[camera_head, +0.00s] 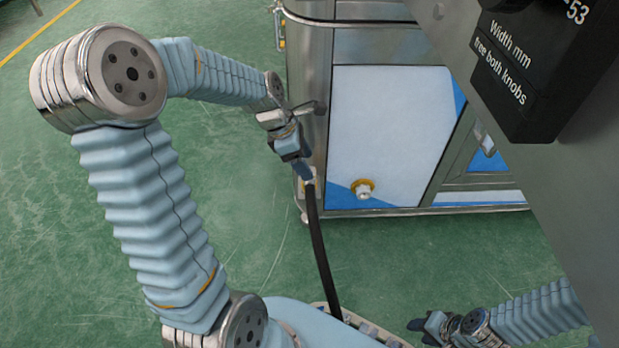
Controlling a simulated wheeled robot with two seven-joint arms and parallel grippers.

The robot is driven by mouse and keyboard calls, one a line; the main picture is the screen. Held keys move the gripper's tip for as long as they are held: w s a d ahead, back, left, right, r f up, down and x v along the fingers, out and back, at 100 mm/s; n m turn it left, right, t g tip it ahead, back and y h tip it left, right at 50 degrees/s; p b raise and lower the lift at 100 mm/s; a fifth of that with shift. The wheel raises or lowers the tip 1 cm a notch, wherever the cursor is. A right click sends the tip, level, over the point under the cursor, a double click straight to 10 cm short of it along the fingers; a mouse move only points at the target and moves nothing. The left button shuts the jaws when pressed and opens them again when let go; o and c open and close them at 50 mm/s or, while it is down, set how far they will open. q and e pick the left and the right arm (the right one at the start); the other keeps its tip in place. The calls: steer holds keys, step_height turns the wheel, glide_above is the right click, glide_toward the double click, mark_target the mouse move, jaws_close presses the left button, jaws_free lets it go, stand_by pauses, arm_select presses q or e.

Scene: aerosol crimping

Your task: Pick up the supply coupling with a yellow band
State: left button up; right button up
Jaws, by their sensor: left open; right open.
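A black hose (319,245) rises from the lower middle of the head view. At its top end is a small pale fitting with a yellowish tint (309,184), likely the supply coupling; its band is too small to make out clearly. My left gripper (305,174) points down right at this fitting, its fingers open. The fingers partly hide the fitting, and I cannot tell whether they touch it. My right gripper (416,326) is open and empty at the bottom, low over the floor area and away from the hose.
A steel-framed cabinet (390,125) with white and blue panels stands behind the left gripper. A brass-coloured port (363,188) sticks out low on its front. A grey machine part with a black labelled block (545,70) fills the upper right. Green floor is clear at left.

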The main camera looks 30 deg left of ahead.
arm_select(q)
steer(key=b+x, duration=0.1)
steer(key=x, duration=0.4)
steer(key=shift+s+a+b, duration=0.15)
steer(key=shift+s+b, duration=0.1)
steer(key=shift+b, duration=0.1)
jaws_close()
steer(key=shift+r, duration=0.1)
